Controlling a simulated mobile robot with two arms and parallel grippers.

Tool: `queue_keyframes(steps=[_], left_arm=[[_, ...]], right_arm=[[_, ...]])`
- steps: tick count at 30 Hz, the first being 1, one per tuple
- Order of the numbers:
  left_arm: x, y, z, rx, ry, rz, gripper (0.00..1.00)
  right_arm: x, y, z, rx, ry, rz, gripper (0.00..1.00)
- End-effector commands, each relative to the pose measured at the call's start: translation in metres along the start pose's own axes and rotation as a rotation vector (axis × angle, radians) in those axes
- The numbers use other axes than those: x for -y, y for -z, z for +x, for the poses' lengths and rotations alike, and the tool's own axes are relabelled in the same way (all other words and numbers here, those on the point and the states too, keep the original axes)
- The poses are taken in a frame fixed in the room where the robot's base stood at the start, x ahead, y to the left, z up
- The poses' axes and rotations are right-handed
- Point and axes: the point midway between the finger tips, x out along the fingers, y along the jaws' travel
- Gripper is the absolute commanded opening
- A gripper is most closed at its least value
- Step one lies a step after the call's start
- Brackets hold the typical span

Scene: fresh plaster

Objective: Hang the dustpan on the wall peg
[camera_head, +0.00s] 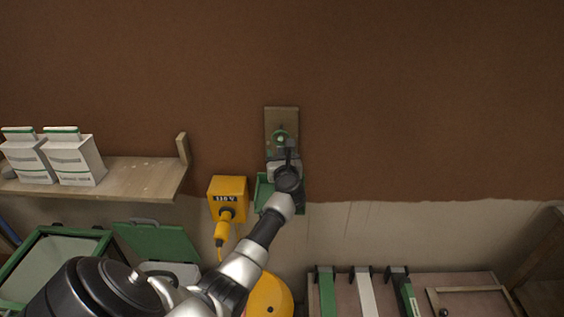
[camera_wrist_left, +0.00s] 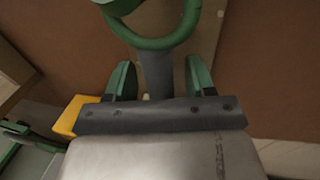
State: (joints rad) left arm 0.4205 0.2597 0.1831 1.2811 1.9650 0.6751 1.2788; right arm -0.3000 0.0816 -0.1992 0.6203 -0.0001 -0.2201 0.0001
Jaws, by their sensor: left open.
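The green dustpan (camera_head: 263,188) is upright against the wall, partly hidden behind my left gripper (camera_head: 285,160). In the left wrist view its grey handle (camera_wrist_left: 156,75) ends in a green ring (camera_wrist_left: 160,42). A wooden board (camera_head: 281,115) on the wall carries the green-tipped peg (camera_head: 280,136). A green round end, seemingly the peg's (camera_wrist_left: 118,5), shows at the ring's upper left; I cannot tell for sure that the ring is around it. My left gripper's fingers also show in the wrist view (camera_wrist_left: 160,78), open, one on each side of the handle. My right gripper is out of view.
A yellow box (camera_head: 228,187) with a plug is on the wall just left of the dustpan. A wooden shelf (camera_head: 135,180) with white cartons (camera_head: 75,160) is further left. Below right, several tools hang on a rack (camera_head: 345,300). The wall to the right is bare.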

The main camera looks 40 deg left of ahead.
Motion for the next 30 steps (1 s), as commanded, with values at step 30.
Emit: queue_keyframes(steps=[30], left_arm=[[0.000,-0.001,-0.106,0.009,0.005,0.010,0.54]], right_arm=[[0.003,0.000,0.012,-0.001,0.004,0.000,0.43]])
